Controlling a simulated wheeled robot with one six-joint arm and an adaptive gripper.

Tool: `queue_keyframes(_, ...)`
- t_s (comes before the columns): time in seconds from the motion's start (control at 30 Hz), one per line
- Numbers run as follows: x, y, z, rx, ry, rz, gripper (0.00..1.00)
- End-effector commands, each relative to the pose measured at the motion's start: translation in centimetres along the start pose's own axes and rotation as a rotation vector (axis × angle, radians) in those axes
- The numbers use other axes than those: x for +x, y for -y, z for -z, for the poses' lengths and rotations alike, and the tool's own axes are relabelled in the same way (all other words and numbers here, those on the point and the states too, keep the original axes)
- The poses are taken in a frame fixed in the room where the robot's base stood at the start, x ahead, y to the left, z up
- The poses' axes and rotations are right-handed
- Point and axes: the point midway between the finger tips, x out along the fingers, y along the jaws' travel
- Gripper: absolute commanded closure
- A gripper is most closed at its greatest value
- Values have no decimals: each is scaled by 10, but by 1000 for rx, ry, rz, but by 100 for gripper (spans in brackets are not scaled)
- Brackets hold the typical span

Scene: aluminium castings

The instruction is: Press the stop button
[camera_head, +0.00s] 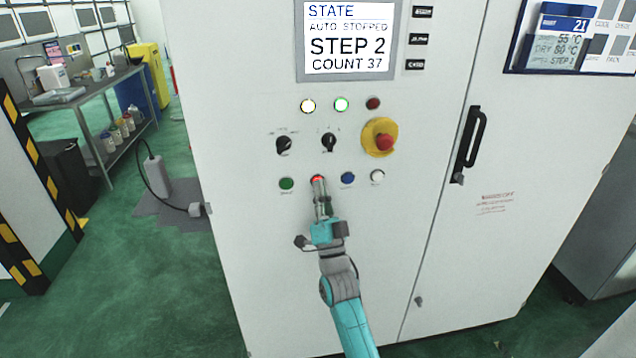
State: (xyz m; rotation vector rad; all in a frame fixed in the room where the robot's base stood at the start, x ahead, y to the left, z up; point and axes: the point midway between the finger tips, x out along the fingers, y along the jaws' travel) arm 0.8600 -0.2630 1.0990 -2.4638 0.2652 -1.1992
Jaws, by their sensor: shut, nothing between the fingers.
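The control cabinet (255,260) carries a screen (348,40) that reads "STATE AUTO STOPPED STEP 2 COUNT 37". A row of buttons runs below the knobs: green (286,183), red (317,177), blue (348,177) and white (377,176). The red button looks lit and is partly covered by my gripper. My gripper (318,184) is shut, with its fingertips at the lower part of the red button. I cannot tell whether they touch it. A larger red mushroom button (384,142) on a yellow base sits up and to the right.
Two black selector knobs (329,142) and a row of lamps (341,104) lie above the buttons; the yellow and green lamps are lit, the red one dark. A black door handle (471,140) is at the right. A workbench (90,90) stands at the left back.

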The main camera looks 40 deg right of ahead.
Motion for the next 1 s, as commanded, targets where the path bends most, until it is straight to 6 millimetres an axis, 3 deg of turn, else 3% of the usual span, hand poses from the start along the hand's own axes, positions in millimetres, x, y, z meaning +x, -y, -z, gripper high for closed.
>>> queue_keyframes(0.7, -12, 8, 8, 0, 1, 0, 100)
queue_keyframes(1.0, -29, 20, 20, 0, 2, -1, 100)
